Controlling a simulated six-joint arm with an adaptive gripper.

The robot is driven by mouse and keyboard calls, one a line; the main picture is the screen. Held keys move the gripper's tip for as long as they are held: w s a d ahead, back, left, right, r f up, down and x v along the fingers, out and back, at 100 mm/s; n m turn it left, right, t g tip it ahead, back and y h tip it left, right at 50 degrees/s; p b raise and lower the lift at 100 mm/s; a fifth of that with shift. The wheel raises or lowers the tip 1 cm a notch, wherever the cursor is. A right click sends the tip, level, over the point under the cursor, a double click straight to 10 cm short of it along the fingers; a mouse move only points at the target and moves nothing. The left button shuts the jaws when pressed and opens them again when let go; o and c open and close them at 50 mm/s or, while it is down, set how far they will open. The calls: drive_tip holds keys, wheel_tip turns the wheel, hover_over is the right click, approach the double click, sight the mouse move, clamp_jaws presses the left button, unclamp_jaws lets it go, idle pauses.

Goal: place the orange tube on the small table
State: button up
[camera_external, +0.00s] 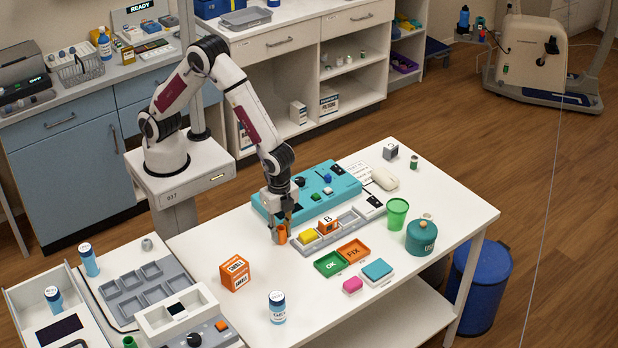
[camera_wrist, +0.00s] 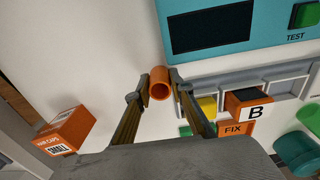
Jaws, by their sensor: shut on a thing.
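The orange tube (camera_external: 281,237) is upright between the fingers of my gripper (camera_external: 283,229), at the left end of the grey sectioned tray on the white worktable. I cannot tell if the tube's lower end touches the white worktable (camera_external: 215,245). I cannot tell for sure which surface is the small table; a small stand (camera_external: 470,40) with a blue bottle is at the far top right.
The orange box (camera_external: 236,273) stands left of the tube. The grey sectioned tray (camera_external: 347,222) with yellow and B blocks is to its right, the teal device (camera_external: 307,190) behind. Green OK (camera_external: 330,264) and orange FIX (camera_external: 354,250) trays lie in front. The worktable's near middle is partly clear.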

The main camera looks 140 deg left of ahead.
drive_tip(key=shift+f, duration=0.15)
drive_tip(key=o, duration=1)
drive_tip(key=shift+r, duration=6.2)
